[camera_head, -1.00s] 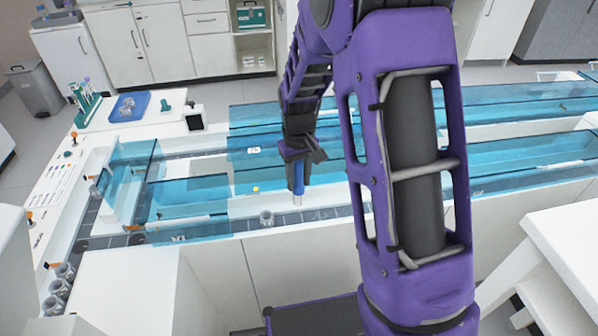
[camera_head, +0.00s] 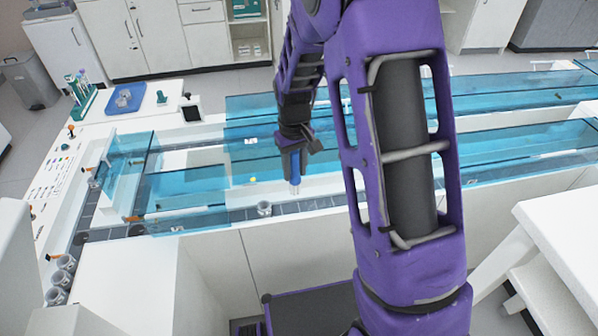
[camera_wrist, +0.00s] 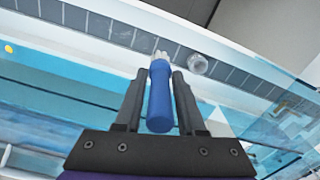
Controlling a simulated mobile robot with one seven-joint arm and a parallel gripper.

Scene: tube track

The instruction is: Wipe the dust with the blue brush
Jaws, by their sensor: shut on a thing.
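The blue brush (camera_head: 295,166) is held in my gripper (camera_head: 293,158), pointing down over the near edge of the track with its pale bristle end lowest. In the wrist view the blue brush (camera_wrist: 160,95) lies between the two dark fingers of my gripper (camera_wrist: 158,90), its white bristles at the far end. The bristles show over the grey tiled track (camera_wrist: 110,30); I cannot tell whether they touch it.
Blue transparent covers (camera_head: 187,192) stand along the track. A blue tray (camera_head: 124,99) and a green tube rack (camera_head: 84,98) sit at the back left.

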